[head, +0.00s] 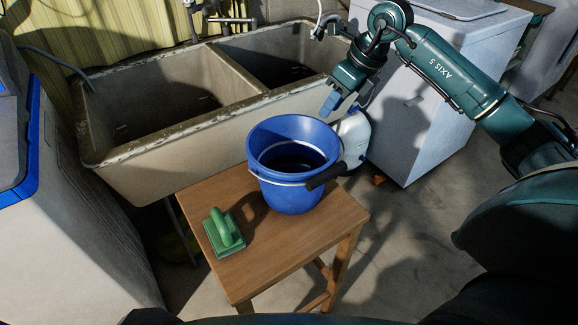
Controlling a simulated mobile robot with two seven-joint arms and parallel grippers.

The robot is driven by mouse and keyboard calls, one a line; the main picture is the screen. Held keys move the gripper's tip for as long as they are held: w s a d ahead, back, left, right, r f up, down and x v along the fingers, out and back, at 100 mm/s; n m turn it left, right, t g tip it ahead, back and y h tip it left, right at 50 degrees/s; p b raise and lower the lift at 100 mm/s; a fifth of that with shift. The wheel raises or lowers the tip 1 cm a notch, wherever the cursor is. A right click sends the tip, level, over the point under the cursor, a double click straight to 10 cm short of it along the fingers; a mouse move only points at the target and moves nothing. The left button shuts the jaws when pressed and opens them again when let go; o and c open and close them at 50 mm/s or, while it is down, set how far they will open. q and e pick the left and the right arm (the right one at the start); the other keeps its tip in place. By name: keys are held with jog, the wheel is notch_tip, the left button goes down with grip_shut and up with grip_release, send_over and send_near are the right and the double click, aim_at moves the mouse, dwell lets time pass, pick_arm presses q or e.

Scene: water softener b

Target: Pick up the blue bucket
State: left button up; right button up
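The blue bucket (290,190) stands upright on a small wooden table (262,268). The inside of the bucket looks dark. My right gripper (331,108) is just above and behind the right part of the bucket's rim, with its blue-grey fingers pointing down. It appears apart from the bucket and holds nothing that I can see. The gap between its fingers is hard to make out. My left gripper is not in the picture.
A green scrubbing brush (224,234) lies on the table left of the bucket. A stone double sink (140,160) stands behind. A white jug (354,138) is behind the bucket at right, beside a white appliance (410,120). A grey unit (60,220) fills the left.

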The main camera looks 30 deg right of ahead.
aim_at(313, 134)
jog(key=x, duration=1)
jog(key=shift+d+f, duration=0.1)
jog(key=shift+c, duration=0.6)
grip_shut()
dwell(0.5)
jog(key=shift+w, duration=0.1)
